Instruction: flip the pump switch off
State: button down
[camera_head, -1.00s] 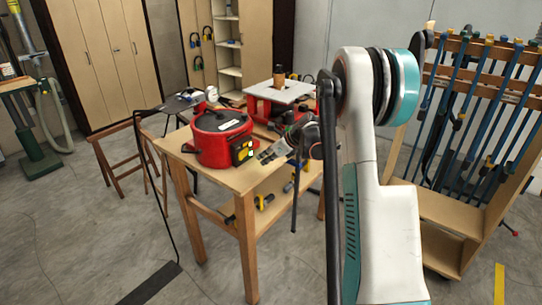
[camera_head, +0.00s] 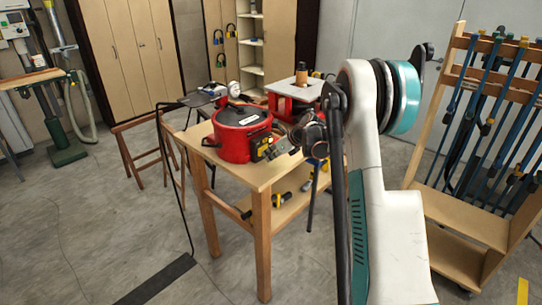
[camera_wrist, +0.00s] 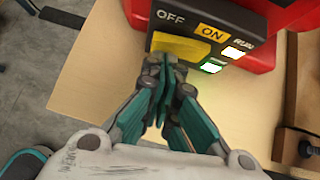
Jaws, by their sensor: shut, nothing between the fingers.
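The red pump (camera_head: 232,138) stands on the wooden table, with a dark control box (camera_head: 262,148) on its front right. In the wrist view the control panel (camera_wrist: 235,20) carries OFF and ON labels, with ON on yellow. The yellow switch paddle (camera_wrist: 190,47) lies below the labels. Two lamps by RUN (camera_wrist: 222,60) are lit, whitish green. My gripper (camera_wrist: 166,68) is shut and empty, its tips at the lower edge of the paddle. I cannot tell whether they touch it. In the head view my gripper (camera_head: 277,152) is beside the control box.
The wooden table (camera_head: 225,172) has a lower shelf with clamps. A red stand with a pale top (camera_head: 292,90) is behind the pump. A clamp rack (camera_head: 470,170) stands at the right. Open floor lies in front and left.

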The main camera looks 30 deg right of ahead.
jog(key=shift+w+a+m, duration=0.1)
jog(key=shift+a+m, duration=0.2)
jog(key=shift+a, duration=0.1)
jog(key=shift+d, duration=0.35)
jog(key=shift+w+d, duration=0.15)
jog(key=shift+d, duration=0.45)
